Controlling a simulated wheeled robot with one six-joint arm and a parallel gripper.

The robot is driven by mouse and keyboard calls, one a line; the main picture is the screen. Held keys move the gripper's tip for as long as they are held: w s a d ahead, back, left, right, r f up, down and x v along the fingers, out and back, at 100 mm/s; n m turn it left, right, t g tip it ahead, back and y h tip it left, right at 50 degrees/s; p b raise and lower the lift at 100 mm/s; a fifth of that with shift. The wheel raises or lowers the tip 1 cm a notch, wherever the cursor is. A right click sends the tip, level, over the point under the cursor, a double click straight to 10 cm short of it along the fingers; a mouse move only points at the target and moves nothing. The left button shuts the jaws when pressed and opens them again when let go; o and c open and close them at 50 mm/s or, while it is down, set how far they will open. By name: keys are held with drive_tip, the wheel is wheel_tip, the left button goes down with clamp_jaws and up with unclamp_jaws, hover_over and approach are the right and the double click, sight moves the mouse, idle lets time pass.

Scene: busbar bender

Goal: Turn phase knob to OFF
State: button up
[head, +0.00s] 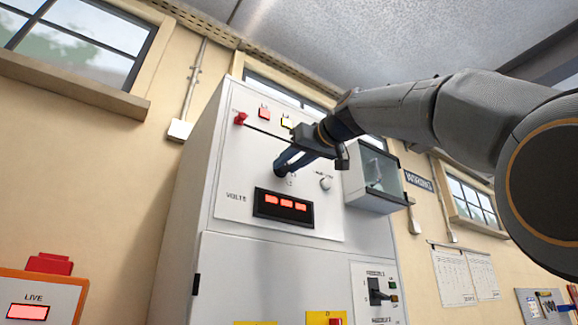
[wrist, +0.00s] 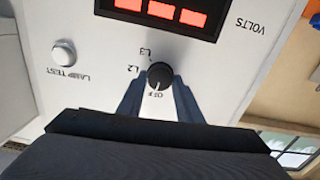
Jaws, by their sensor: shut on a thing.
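The phase knob (wrist: 160,72) is a round black knob on the white panel, seen upside down in the wrist view. Its short pale pointer line faces the OFF label.
A lit red VOLTS display (head: 280,206) sits below the knob. The round LAMP TEST button (head: 325,184) is close by on the right. A glass-fronted box (head: 376,177) juts out at the right.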

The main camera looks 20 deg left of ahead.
drive_tip(key=shift+n, duration=0.6)
drive_tip(key=o, duration=1)
drive_tip(key=shift+o, duration=0.2)
drive_tip(key=b+v, duration=0.3)
drive_tip(key=v, duration=0.4)
drive_tip(key=shift+s+d, duration=0.2)
drive_tip(key=shift+d, duration=0.1)
